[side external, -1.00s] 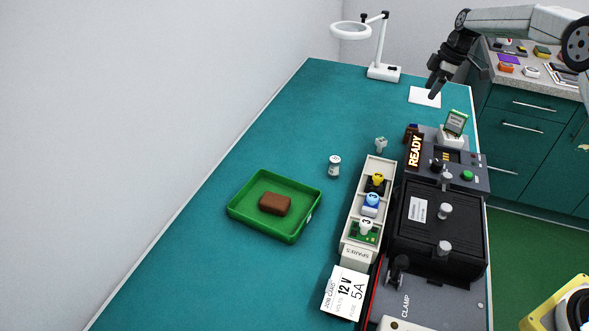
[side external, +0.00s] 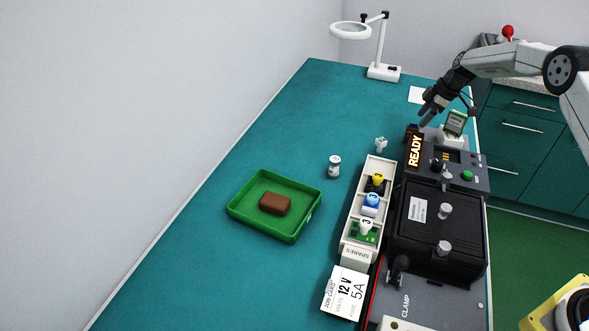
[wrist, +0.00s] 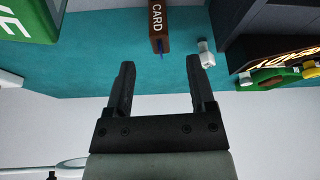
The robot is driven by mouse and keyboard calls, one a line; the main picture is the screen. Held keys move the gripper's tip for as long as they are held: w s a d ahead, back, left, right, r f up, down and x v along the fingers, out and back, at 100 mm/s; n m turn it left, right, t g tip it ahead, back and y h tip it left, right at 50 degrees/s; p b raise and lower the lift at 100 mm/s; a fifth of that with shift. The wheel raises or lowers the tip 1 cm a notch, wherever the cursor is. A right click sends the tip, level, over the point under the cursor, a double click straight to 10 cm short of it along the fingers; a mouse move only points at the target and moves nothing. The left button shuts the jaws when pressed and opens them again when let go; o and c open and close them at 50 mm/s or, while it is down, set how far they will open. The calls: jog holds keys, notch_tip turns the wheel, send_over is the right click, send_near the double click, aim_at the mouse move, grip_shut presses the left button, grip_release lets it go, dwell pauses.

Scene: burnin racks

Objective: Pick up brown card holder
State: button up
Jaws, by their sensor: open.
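A brown holder marked CARD (wrist: 158,30) shows at the top centre of the wrist view, with a thin blue piece at its lower end. In the side view, a small brown thing with a blue top (side external: 410,131) beside the READY display looks like the same holder, partly hidden. My gripper (side external: 424,112) is just above and behind it there, tilted down. In the wrist view, my gripper (wrist: 160,66) is open and empty. The holder appears beyond the gap between the fingertips, apart from them.
A small white part (wrist: 206,54) is close beside the holder. The dark READY unit (side external: 462,174) and a green card on a white stand (side external: 455,123) are nearby. A green tray (side external: 257,227) holds a brown block (side external: 275,203). The teal bench is clear at back left.

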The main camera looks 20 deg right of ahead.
aim_at(414, 127)
jog(key=shift+x, duration=1.1)
jog(key=shift+f, duration=0.1)
jog(key=shift+x, duration=2.5)
grip_shut()
